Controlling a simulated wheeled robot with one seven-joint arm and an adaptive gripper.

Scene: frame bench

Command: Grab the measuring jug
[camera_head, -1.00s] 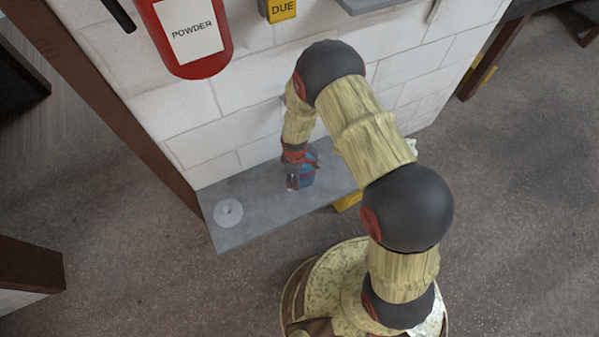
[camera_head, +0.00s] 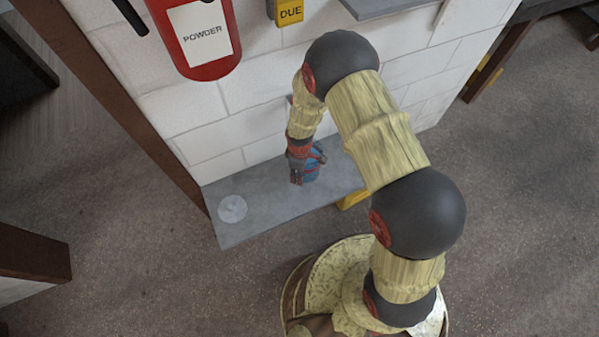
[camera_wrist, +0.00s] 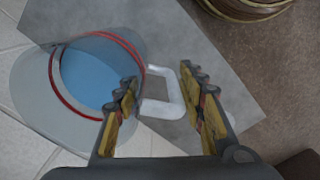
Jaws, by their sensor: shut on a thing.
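The measuring jug (camera_wrist: 102,80) is clear with red bands and blue inside. It fills the left half of the wrist view, with its pale handle (camera_wrist: 160,98) between the fingers of my gripper (camera_wrist: 162,88). My gripper is shut on the jug at the handle. In the head view the jug shows as a small blue patch (camera_head: 313,172) beside my gripper (camera_head: 297,182), partly hidden by it, over the grey shelf. Whether the jug's base touches the shelf cannot be told.
The grey shelf (camera_head: 265,212) runs along a white block wall (camera_head: 190,110), with a pale round disc (camera_head: 232,208) at its left. Above hang a red POWDER extinguisher (camera_head: 205,45) and a yellow DUE tag (camera_head: 290,11). A brown post (camera_head: 150,140) stands left.

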